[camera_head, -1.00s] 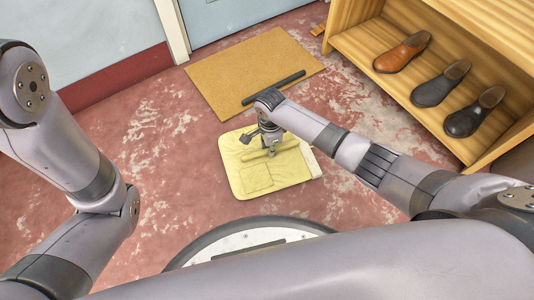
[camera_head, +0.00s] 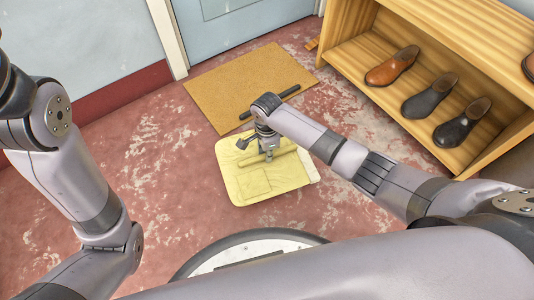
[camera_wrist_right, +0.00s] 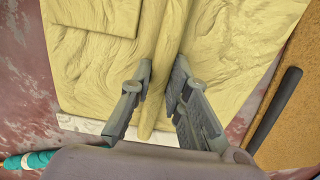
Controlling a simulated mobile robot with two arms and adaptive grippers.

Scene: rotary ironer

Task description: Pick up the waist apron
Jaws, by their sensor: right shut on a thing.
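The waist apron (camera_head: 250,184) is pale yellow with a square pocket. It lies spread on the floor in the head view and fills much of the right wrist view (camera_wrist_right: 215,50). A raised fold of its cloth runs between the fingers of my right gripper (camera_head: 268,157). In the right wrist view, the right gripper (camera_wrist_right: 161,78) is shut on this fold, with a finger on each side. The rest of the apron lies low on the floor. My left arm shows at the left of the head view, but its gripper is out of view.
A brown doormat (camera_head: 225,85) lies behind the apron, with a dark bar (camera_head: 285,94) across its near edge. A wooden shelf (camera_head: 370,45) with several shoes stands at the right. A teal object (camera_wrist_right: 35,160) shows in the right wrist view. Red floor is bare left of the apron.

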